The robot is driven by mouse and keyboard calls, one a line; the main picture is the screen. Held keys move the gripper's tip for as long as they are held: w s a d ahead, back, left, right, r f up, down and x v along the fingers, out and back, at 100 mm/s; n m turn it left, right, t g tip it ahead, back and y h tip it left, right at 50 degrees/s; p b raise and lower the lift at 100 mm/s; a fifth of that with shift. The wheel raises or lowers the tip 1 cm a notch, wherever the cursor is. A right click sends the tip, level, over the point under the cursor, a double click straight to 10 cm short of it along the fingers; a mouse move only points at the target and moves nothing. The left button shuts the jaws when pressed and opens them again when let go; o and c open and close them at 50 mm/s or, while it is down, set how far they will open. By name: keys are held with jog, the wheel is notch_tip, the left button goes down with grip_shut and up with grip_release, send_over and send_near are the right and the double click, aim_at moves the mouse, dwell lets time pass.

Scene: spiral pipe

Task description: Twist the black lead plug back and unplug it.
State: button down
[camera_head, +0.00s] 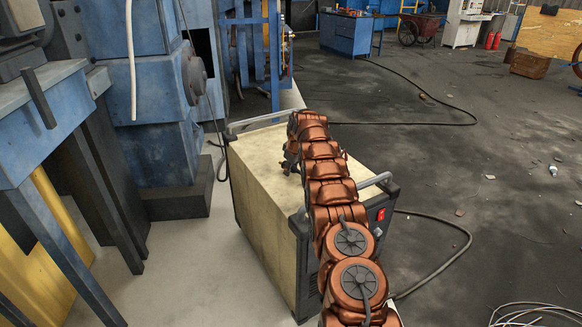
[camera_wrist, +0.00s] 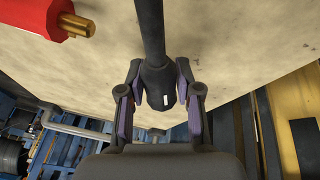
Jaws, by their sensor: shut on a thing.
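The black lead plug (camera_wrist: 160,91) is between the two fingers of my gripper (camera_wrist: 160,76) in the wrist view. It has a small white mark, and its black cable runs up out of the picture. My gripper is shut on the plug. I cannot tell whether the plug's end sits in a socket. A red connector (camera_wrist: 38,14) with a brass pin shows at the upper left, apart from my fingers. In the head view, my copper-coloured arm reaches over the beige machine (camera_head: 258,180), and the plug is not discernible there.
The machine has grey handles (camera_head: 375,180) and a red switch (camera_head: 381,214). Blue machinery (camera_head: 160,95) stands close on the left. A black cable (camera_head: 462,238) lies on the floor to the right, with loose wires (camera_head: 530,312) at lower right. Open floor lies right of the machine.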

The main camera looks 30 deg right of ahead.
jog(key=c, duration=0.7)
grip_release()
jog(key=shift+v, duration=6.05)
jog(key=shift+a, duration=0.1)
